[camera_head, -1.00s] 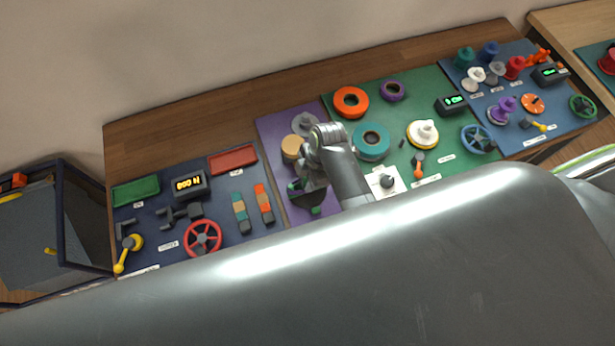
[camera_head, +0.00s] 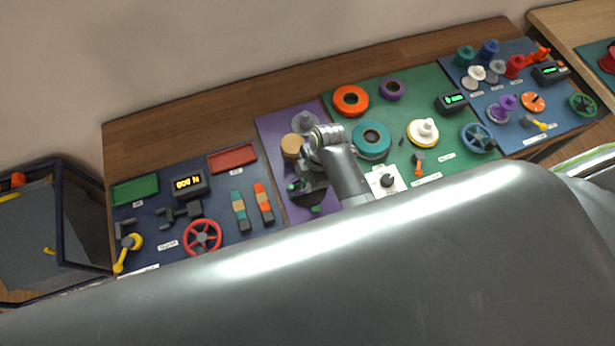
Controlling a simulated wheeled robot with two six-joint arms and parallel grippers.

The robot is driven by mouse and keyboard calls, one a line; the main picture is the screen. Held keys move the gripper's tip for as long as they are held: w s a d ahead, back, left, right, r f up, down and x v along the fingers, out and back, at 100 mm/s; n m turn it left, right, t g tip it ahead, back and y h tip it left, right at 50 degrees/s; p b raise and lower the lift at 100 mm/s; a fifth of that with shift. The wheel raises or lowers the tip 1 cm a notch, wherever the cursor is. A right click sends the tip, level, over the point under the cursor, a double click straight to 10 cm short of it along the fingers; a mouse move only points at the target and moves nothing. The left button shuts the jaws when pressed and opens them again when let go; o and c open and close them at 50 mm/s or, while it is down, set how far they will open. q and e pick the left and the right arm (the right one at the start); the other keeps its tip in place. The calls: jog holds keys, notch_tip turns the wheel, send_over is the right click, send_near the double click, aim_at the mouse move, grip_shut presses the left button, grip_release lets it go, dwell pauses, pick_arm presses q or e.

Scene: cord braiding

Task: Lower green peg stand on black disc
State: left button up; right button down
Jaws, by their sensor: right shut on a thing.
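My right gripper (camera_head: 303,184) is over the purple mat, pointing down, with its wrist covering much of it. It is shut on the green peg stand (camera_head: 316,209), of which only small green bits show beside the fingers. The black disc (camera_head: 308,197) lies under the gripper on the purple mat, partly hidden. I cannot tell whether the stand touches the disc. My left gripper is not in view.
A tan round piece (camera_head: 292,146) and a grey disc (camera_head: 304,122) stand close behind the gripper. A teal ring (camera_head: 371,140) is to the right on the green mat. A red handwheel (camera_head: 202,237) and two striped bars are to the left.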

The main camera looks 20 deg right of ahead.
jog(key=shift+f, duration=0.15)
jog(key=shift+f, duration=0.25)
jog(key=c, duration=1.1)
grip_release()
jog(key=shift+a+v, duration=0.2)
jog(key=shift+v, duration=0.55)
jog(key=shift+a+v, duration=0.15)
jog(key=shift+v, duration=0.55)
jog(key=shift+a+v, duration=0.2)
jog(key=shift+v, duration=0.65)
jog(key=shift+a+v, duration=0.2)
jog(key=shift+v, duration=0.65)
jog(key=shift+a+v, duration=0.2)
jog(key=shift+v, duration=0.65)
jog(key=shift+r, duration=0.1)
